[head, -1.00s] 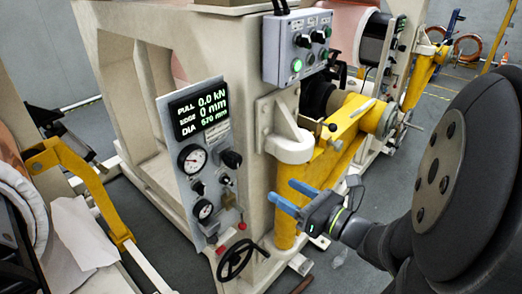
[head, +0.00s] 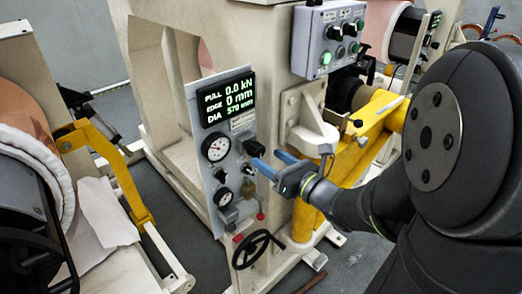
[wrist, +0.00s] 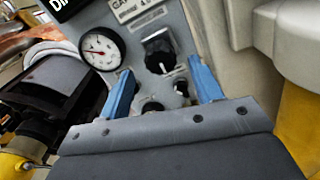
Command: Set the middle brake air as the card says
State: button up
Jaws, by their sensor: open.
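The grey control panel (head: 230,190) on the machine's front carries a lit display (head: 227,100) reading PULL 0.0 kN, EDGE 0 mm, DIA 570 mm. My gripper (head: 271,161) is open with blue fingers, in front of the panel just below the black knob. In the wrist view the black knob (wrist: 159,50) lies beyond and between the fingers, apart from them, with the upper gauge (wrist: 101,48) to its left. A small label plate (wrist: 132,8) is cut off and I cannot read it fully.
A black handwheel (head: 257,249) sticks out below the panel. A grey button box (head: 329,40) with a green lamp is above. A yellow arm (head: 358,140) stands to the right, and a yellow bracket (head: 110,155) with a roll to the left.

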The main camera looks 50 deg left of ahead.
aim_at(261, 153)
jog(key=shift+a, duration=2.55)
jog(key=shift+c, duration=0.2)
jog(key=c, duration=0.9)
